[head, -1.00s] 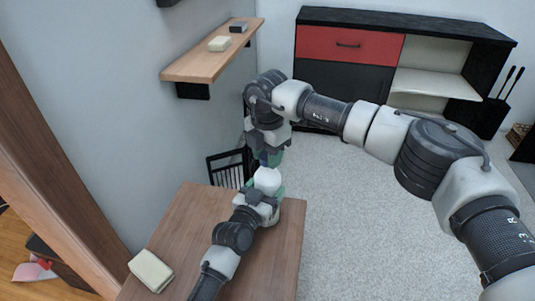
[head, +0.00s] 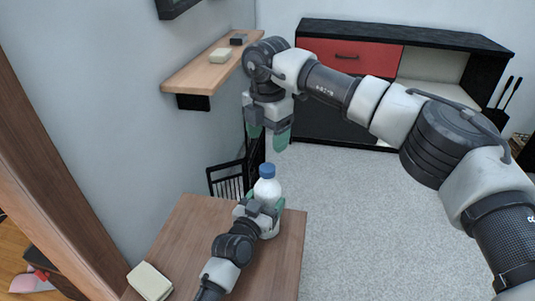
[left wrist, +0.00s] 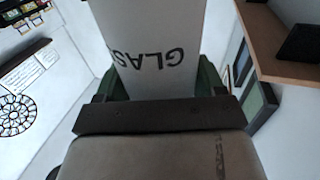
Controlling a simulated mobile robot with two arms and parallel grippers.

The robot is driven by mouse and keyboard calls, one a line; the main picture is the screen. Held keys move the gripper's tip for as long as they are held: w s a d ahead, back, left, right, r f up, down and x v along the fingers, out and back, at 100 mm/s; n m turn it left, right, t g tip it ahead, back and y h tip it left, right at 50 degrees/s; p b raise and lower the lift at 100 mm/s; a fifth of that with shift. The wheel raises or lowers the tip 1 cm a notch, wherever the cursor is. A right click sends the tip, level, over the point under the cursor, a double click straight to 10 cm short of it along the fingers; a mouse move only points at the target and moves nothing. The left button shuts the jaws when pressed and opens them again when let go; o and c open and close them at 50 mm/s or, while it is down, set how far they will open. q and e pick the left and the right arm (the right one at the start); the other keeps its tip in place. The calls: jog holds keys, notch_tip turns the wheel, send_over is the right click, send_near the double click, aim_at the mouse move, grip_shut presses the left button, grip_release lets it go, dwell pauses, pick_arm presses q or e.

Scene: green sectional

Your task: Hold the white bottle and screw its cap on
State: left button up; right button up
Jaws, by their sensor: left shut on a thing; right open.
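The white bottle (head: 267,190) stands upright at the far end of the wooden table, with its blue cap (head: 267,170) sitting on its top. My left gripper (head: 262,215) is shut on the bottle's body. In the left wrist view the bottle (left wrist: 150,45) fills the space between the green fingers, with the letters "GLAS" on it. My right gripper (head: 269,136) is open and empty, pointing down above the cap and apart from it. I cannot tell how tightly the cap sits.
The wooden table (head: 185,235) is mostly clear, with a pale block (head: 150,281) at its near left edge. A wall shelf (head: 205,75) holds small items. A black and red cabinet (head: 350,57) stands at the back. A black rack (head: 228,178) is behind the table.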

jog(key=shift+r, duration=1.65)
pick_arm(q)
jog(key=o, duration=1.8)
jog(key=p+v, duration=0.2)
jog(key=v, duration=0.9)
jog(key=shift+p, duration=0.35)
pick_arm(e)
notch_tip(320, 180, up, 2)
jog(key=shift+r, duration=0.25)
